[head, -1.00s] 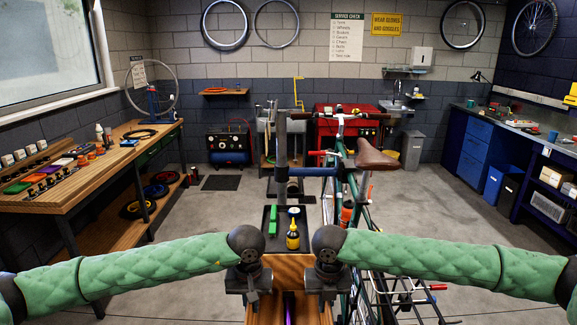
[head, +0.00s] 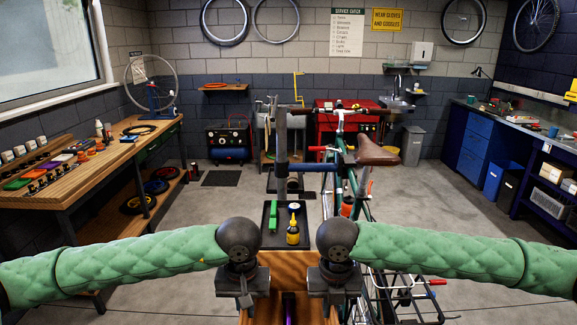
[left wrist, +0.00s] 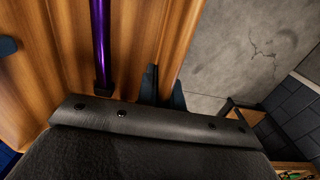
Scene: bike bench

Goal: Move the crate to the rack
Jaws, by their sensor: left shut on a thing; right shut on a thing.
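A wooden crate (head: 290,263) is held between my two grippers at the bottom middle of the head view; its lower part is cut off. A purple bar (head: 288,308) shows against its wood. My left gripper (head: 241,292) is shut on the crate's left side, my right gripper (head: 334,290) on its right side. The left wrist view shows the crate's wood (left wrist: 60,55), the purple bar (left wrist: 101,45) and the dark fingers of my left gripper (left wrist: 163,92) at the edge.
A green bike (head: 352,185) with a brown saddle (head: 376,153) stands at a repair stand ahead. A black tray (head: 310,222) with a yellow bottle (head: 292,233) is just beyond the crate. A wooden bench (head: 95,165) is on the left. The floor right of the bike is clear.

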